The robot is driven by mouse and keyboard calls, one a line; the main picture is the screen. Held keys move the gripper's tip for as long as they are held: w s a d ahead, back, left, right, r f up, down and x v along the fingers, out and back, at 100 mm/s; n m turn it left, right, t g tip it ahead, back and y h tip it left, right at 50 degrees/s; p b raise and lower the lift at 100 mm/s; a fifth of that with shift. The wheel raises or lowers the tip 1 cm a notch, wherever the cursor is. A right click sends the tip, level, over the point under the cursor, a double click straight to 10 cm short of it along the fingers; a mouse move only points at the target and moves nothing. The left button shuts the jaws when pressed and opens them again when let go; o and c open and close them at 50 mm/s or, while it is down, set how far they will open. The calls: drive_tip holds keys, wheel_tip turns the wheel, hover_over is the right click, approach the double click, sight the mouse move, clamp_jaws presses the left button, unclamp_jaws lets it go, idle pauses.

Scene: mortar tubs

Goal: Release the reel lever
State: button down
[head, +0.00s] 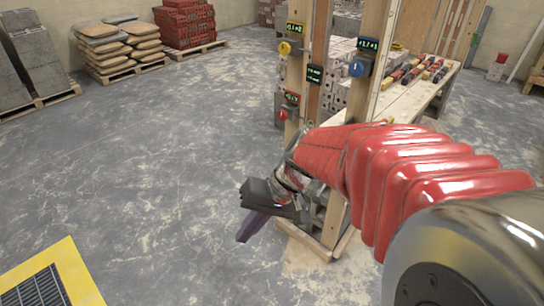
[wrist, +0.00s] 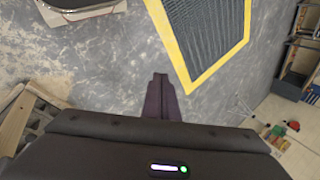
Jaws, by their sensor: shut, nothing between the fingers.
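My gripper (head: 242,238) hangs over the grey floor in the head view, pointing down and to the left. Its dark purple fingers are closed together with nothing between them, and the wrist view shows them (wrist: 160,78) pressed side by side. I cannot make out a reel or a reel lever in either view. A wooden post frame (head: 318,215) stands just behind and right of my gripper. It carries a yellow round control (head: 284,48), a blue one (head: 357,68) and a red one (head: 283,115), with small green-lit displays. My gripper is apart from all of them.
A yellow-edged grate (head: 75,262) lies on the floor at lower left; the wrist view also shows it (wrist: 185,60). A workbench (head: 385,102) with red and yellow tools stands behind the posts. Stacked sacks (head: 120,45) and red bricks (head: 186,24) sit on pallets.

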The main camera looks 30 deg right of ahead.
drive_tip(key=w+d+f+m+t+y, duration=0.2)
drive_tip(key=w+d+f+m+t, duration=0.4)
drive_tip(key=d, duration=0.4)
drive_tip(key=w+d+f+m+t+y, duration=0.1)
drive_tip(key=w+d+f+m+t, duration=0.3)
drive_tip(key=w+d, duration=0.4)
drive_tip(key=s+d+f+m+t+h, duration=0.1)
drive_tip(key=s+d+f+m+h, duration=0.1)
drive_tip(key=d+f, duration=0.3)
drive_tip(key=s+d+f+m+t+h, duration=0.1)
drive_tip(key=s+d+f+m+h, duration=0.2)
drive_tip(key=d+f, duration=0.3)
drive_tip(key=s+d+f+m+t+h, duration=0.2)
drive_tip(key=d+f+h, duration=0.3)
drive_tip(key=d, duration=0.6)
drive_tip(key=shift+s+d+f+m, duration=0.25)
drive_tip(key=shift+d+f+m, duration=0.1)
drive_tip(key=shift+m, duration=0.55)
drive_tip(key=shift+w, duration=0.15)
drive_tip(key=w+a, duration=0.3)
drive_tip(key=w, duration=0.5)
drive_tip(key=shift+w, duration=0.4)
